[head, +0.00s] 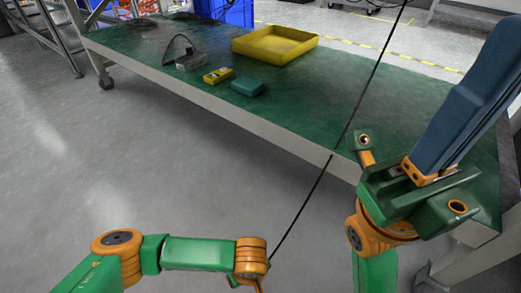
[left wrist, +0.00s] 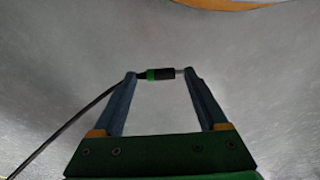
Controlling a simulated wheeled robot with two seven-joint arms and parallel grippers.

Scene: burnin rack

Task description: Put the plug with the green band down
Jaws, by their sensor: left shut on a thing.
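The plug with the green band (left wrist: 158,74) is a short dark cylinder with a green ring and a pale metal end. My left gripper (left wrist: 159,75) is shut on it, holding it crosswise between the blue fingertips. A black cable leaves its left side. Grey floor shows behind it. In the head view my left arm reaches the bottom edge, where the gripper and plug are out of sight. My right gripper (head: 496,50) points up at the right, its blue fingers seen as one block, so I cannot tell its opening.
A green-topped bench (head: 310,110) crosses the view. On it are a yellow tray (head: 275,45), a teal block (head: 248,87), a yellow device (head: 218,75) and a grey part with a hoop (head: 190,62). A black cable (head: 358,105) hangs across the bench.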

